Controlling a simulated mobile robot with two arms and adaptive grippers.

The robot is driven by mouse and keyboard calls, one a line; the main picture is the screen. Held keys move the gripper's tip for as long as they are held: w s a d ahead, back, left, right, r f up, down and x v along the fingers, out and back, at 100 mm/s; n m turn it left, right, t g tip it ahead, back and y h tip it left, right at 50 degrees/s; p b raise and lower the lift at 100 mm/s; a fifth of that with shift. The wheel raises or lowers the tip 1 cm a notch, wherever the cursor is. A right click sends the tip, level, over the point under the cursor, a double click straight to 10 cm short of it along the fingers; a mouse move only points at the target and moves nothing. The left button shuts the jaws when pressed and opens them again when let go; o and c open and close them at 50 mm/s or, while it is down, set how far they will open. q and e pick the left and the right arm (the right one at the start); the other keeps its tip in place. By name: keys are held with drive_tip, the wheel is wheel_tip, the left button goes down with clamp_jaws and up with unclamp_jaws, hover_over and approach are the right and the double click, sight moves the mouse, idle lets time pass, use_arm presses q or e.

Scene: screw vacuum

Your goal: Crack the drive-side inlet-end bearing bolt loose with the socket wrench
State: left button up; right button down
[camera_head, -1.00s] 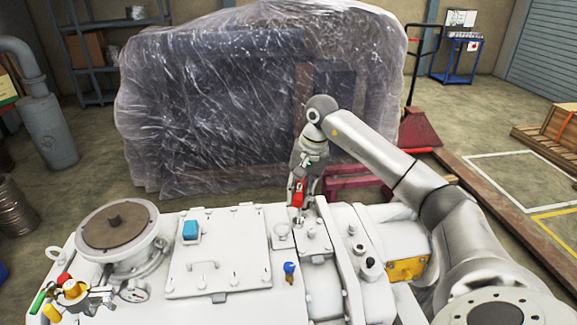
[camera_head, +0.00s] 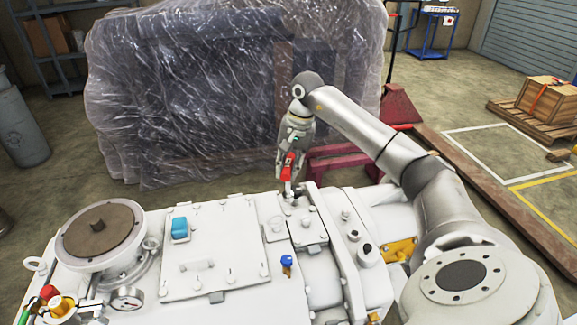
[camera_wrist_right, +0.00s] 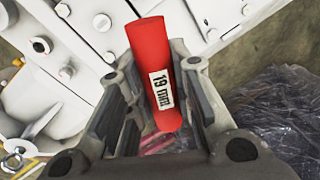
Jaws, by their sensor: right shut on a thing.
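My right gripper (camera_head: 288,165) is shut on the red handle of the socket wrench (camera_head: 287,172), at the back edge of the white pump housing (camera_head: 240,215). In the right wrist view the red handle (camera_wrist_right: 155,75), labelled 19, lies between the fingers of the gripper (camera_wrist_right: 160,110). The wrench's lower end reaches down to the housing near the bearing cover (camera_head: 308,230). I cannot tell whether its socket sits on a bolt, as that end is small and partly hidden. My left gripper is not clearly seen.
A plastic-wrapped block (camera_head: 230,90) stands behind the pump, with a red pallet jack (camera_head: 398,105) beside it. A wooden crate (camera_head: 545,97) sits at the right.

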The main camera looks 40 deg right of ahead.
sight(286, 195)
drive_tip(key=shift+s+f+b, duration=0.15)
drive_tip(key=shift+f+b, duration=0.75)
drive_tip(key=shift+f, duration=0.4)
drive_tip(key=shift+f+b, duration=0.75)
drive_tip(key=shift+f, duration=0.4)
use_arm(q)
drive_tip(key=f, duration=0.1)
drive_tip(key=w+f, duration=0.1)
drive_tip(key=f, duration=0.1)
drive_tip(key=shift+w+f, duration=0.15)
drive_tip(key=shift+f, duration=0.15)
use_arm(e)
drive_tip(key=shift+f, duration=0.15)
use_arm(q)
drive_tip(key=shift+f+b, duration=0.4)
drive_tip(key=shift+b, duration=0.1)
use_arm(e)
drive_tip(key=shift+f, duration=0.6)
drive_tip(key=shift+n+y, duration=0.3)
drive_tip(key=shift+n, duration=1.6)
use_arm(q)
drive_tip(key=shift+f, duration=0.15)
use_arm(e)
drive_tip(key=shift+a+n+g, duration=0.1)
drive_tip(key=shift+n+g, duration=0.5)
drive_tip(key=shift+n, duration=1.3)
